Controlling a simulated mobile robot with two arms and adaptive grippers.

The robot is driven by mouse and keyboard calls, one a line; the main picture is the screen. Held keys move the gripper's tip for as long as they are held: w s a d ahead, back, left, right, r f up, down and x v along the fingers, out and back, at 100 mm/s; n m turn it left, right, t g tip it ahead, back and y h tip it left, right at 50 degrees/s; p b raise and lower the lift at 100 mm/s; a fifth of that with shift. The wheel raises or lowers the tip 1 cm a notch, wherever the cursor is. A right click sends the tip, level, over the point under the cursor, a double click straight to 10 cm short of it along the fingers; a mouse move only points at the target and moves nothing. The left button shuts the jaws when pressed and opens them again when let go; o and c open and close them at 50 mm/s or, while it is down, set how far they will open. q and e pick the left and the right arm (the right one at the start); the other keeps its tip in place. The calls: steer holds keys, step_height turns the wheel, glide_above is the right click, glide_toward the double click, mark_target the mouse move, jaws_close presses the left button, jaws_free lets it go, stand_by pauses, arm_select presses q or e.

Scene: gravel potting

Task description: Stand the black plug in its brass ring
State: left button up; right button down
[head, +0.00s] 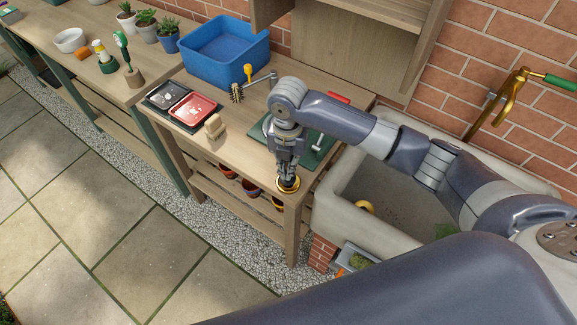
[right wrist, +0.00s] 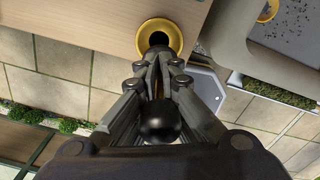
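The brass ring (head: 288,190) sits at the front right corner of the wooden bench, under my right gripper (head: 288,172). In the right wrist view the ring (right wrist: 177,38) lies just beyond the fingertips, with a dark centre. My right gripper (right wrist: 158,62) points down, its fingers close together around the black plug (right wrist: 160,122), whose rounded black end shows between the fingers near the palm. The fingers hide much of the plug. I cannot tell whether its lower end is inside the ring or above it. My left gripper is not in view.
A stone sink (head: 345,215) with a brass tap (head: 512,95) stands right of the bench. On the bench are a blue tub (head: 225,55), a red tray (head: 193,109), a wooden-backed brush (head: 214,127) and a green mat (head: 262,130). The bench edge is close to the ring.

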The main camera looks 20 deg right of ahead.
steer(key=shift+w+d, duration=0.25)
steer(key=shift+w, duration=0.35)
step_height(320, 180, down, 3)
steer(key=shift+w+d+f+p, duration=0.1)
steer(key=shift+p, duration=0.6)
steer(key=shift+f, duration=0.2)
steer(key=shift+f, duration=0.2)
steer(key=c, duration=1.8)
jaws_free()
